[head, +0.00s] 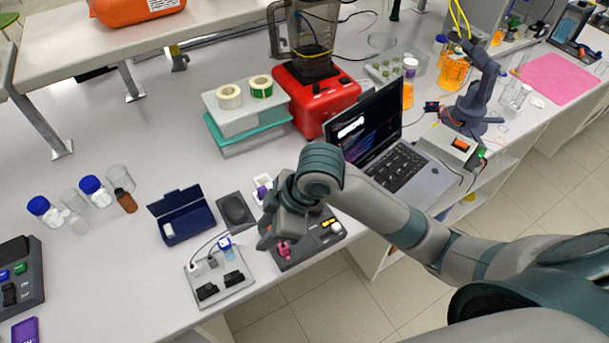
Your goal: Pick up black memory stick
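My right gripper (265,236) reaches in from the right and points down over the front of the bench. Its fingers are partly hidden by its own body, so I cannot tell whether they are open or shut. A light grey plate (221,290) lies just left of it, with two small black pieces, one (207,291) at its front left and one (234,279) at its front right. Either could be the black memory stick; they are too small to tell. A pink piece (284,249) sits on a dark panel below the gripper. My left gripper is not in view.
An open laptop (398,168) and a red blender base (313,97) are further back right. The bench front edge is close. Bare bench lies left of the plate.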

